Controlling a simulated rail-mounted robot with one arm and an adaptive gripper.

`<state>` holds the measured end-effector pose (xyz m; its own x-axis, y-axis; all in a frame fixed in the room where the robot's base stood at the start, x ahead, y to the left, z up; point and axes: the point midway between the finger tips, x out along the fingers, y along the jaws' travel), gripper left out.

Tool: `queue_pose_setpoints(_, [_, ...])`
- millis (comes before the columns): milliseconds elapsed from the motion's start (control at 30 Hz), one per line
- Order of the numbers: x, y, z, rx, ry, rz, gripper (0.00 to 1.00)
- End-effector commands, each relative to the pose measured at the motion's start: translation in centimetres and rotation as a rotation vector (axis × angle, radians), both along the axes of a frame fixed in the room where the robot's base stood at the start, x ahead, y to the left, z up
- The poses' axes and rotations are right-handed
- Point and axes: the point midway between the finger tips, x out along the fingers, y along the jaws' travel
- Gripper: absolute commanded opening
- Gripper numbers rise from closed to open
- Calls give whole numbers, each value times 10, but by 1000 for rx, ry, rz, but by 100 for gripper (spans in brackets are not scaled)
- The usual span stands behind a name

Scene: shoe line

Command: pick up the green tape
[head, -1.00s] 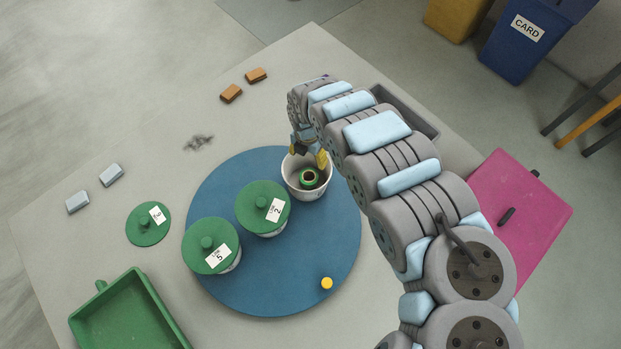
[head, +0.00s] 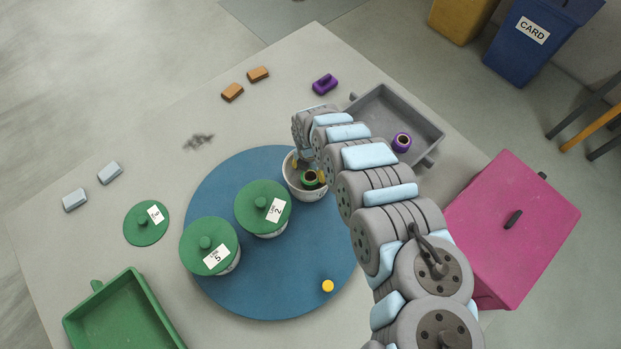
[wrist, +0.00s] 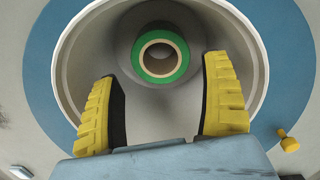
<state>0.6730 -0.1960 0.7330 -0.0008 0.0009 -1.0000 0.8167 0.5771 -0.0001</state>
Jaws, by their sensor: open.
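The green tape (head: 310,178) is a small green roll with a pale core, lying inside the uncovered white pot (head: 297,191). In the wrist view the green tape (wrist: 160,56) lies at the pot's bottom, off-centre toward the top. My gripper (wrist: 164,98) is open and empty. Its two yellow fingers are spread over the pot's mouth, with the tape beyond and between them. In the head view my gripper (head: 309,168) is at the pot, partly hidden by my arm. I cannot tell how far the fingertips are below the rim.
The pot stands on a blue round turntable (head: 285,285) beside two green-lidded pots (head: 208,247) (head: 263,208). A loose green lid (head: 146,223) lies left. A grey tray (head: 412,119) with a purple roll (head: 401,142) is behind my arm. A yellow knob (head: 328,286) sits at the turntable's front.

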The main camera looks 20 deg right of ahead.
Motion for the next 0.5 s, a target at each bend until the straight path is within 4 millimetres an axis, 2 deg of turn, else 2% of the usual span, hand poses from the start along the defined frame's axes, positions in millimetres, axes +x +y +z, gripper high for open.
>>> queue_pose_setpoints(500, [5,-6,-39,1,-4,-3,79])
